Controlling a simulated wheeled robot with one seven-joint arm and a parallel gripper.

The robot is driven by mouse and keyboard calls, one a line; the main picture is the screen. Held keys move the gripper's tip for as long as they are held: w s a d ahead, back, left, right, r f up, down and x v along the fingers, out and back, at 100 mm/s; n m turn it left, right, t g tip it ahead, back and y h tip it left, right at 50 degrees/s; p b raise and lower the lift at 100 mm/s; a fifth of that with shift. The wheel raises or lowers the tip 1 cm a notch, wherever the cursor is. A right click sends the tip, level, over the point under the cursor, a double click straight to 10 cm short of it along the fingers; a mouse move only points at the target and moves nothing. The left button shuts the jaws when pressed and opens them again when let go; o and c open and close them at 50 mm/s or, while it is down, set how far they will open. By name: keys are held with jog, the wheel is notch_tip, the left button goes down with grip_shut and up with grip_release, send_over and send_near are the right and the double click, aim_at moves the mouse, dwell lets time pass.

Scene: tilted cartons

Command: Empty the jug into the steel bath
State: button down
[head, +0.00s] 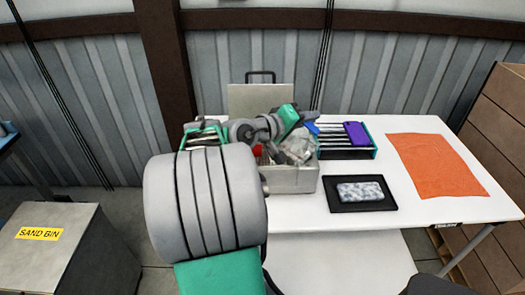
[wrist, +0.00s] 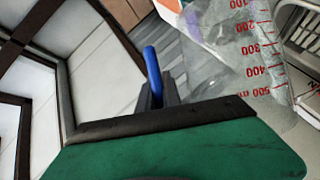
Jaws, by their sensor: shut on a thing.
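My gripper (head: 307,123) is shut on the blue handle of a clear jug (head: 298,147). The handle stands between my dark fingers (wrist: 155,92) in the wrist view. There the jug (wrist: 248,60) lies to the right, with red marks from 100 to 500 ml. Its contents cannot be made out. In the head view the jug is at or just above the open top of a grey metal box (head: 293,180), the likeliest steel bath. My arm and the jug hide most of its inside. Whether they touch, and the jug's exact tilt, cannot be told.
A raised panel with a handle (head: 262,100) stands behind the box. A tray with dark tools and a purple item (head: 355,132) is to the right. A black tray (head: 345,207) holds a speckled block; an orange cloth (head: 430,165) lies at right. A sand bin (head: 65,245) stands left.

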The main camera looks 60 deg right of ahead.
jog(key=shift+w+n+p, duration=0.35)
jog(key=shift+w+n, duration=0.25)
jog(key=shift+w, duration=0.15)
dwell(0.8)
jog(key=shift+w+d+n+g+h, duration=0.15)
jog(key=shift+w+n+g, duration=0.15)
jog(key=shift+w, duration=0.35)
jog(key=shift+w+d+n+g+h, duration=0.1)
jog(key=shift+w+n+g+h, duration=0.1)
jog(key=shift+w+n, duration=0.3)
dwell(0.6)
jog(key=shift+w+f+n+g+p, duration=0.15)
jog(key=shift+w+n+p, duration=0.2)
jog(key=shift+w, duration=0.15)
jog(key=shift+w+f+n+g+p, duration=0.15)
jog(key=shift+w+n+p, duration=0.1)
jog(key=shift+w+n, duration=0.15)
dwell(0.5)
jog(key=shift+w+d+r+n+h+p, duration=0.1)
jog(key=shift+w+r+n+h+p, duration=0.1)
jog(key=shift+w+n+h+p, duration=0.3)
